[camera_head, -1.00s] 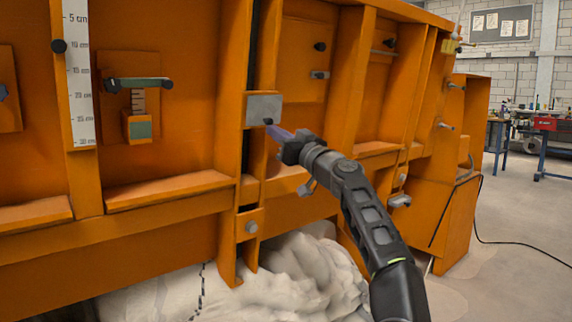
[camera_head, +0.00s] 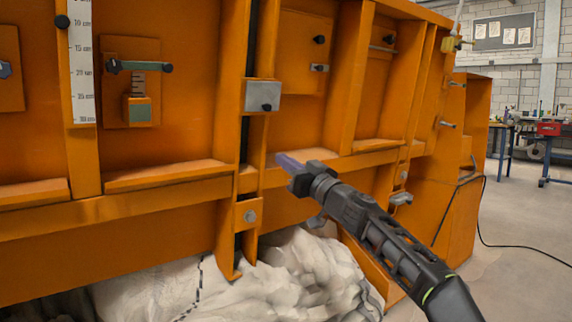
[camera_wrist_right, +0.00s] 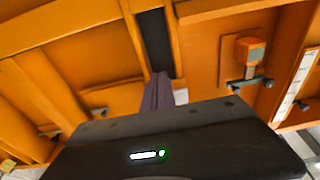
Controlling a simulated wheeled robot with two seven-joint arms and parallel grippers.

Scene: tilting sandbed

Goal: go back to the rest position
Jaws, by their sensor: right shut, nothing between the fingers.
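My right gripper (camera_head: 283,160) shows in the head view, its arm coming in from the lower right. It is shut with nothing between its fingers and is in front of the orange sandbed wall (camera_head: 190,210), below and right of a grey metal plate with a dark knob (camera_head: 262,96). In the right wrist view the closed purplish fingers (camera_wrist_right: 158,92) point at the orange frame and a dark vertical slot. I cannot tell how far the fingertips are from the wall. My left gripper is not in view.
White sacks (camera_head: 290,275) lie under the sandbed. Open floor (camera_head: 520,240) with a black cable lies at right. A workbench with a red box (camera_head: 548,128) stands behind.

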